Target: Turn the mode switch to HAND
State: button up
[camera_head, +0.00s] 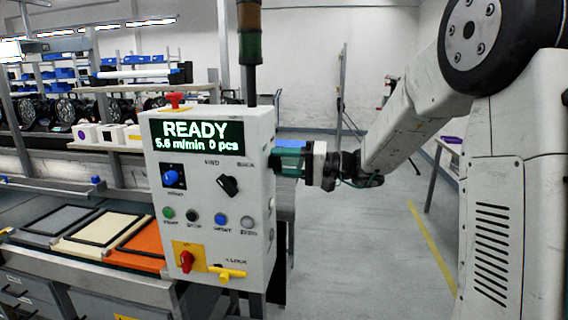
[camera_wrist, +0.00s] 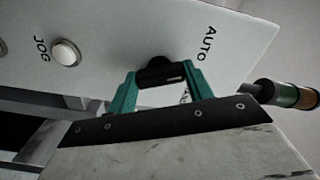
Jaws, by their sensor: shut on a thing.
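The mode switch (camera_wrist: 158,71) is a black knob on the pale panel in the wrist view. The AUTO label (camera_wrist: 206,44) is above and to the right of it. Another label (camera_wrist: 184,96) shows partly between my fingers, too covered to read fully. A pale mark on the knob lies at its right side, pointing roughly rightward in that view. My gripper (camera_wrist: 163,88) has its green fingers on either side of the knob, shut on it. In the head view my gripper (camera_head: 280,161) reaches the right side face of the control box (camera_head: 222,255); the switch is hidden there.
A round white JOG button (camera_wrist: 66,52) is left of the switch. A signal tower (camera_head: 250,50) rises behind.

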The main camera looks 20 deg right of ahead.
jog(key=m, duration=1.2)
jog(key=shift+m, duration=0.4)
jog(key=shift+f, duration=0.1)
jog(key=o, duration=1)
jog(key=shift+d, duration=0.1)
jog(key=v, duration=0.7)
jog(key=shift+s+d, duration=0.2)
jog(key=shift+d, duration=0.1)
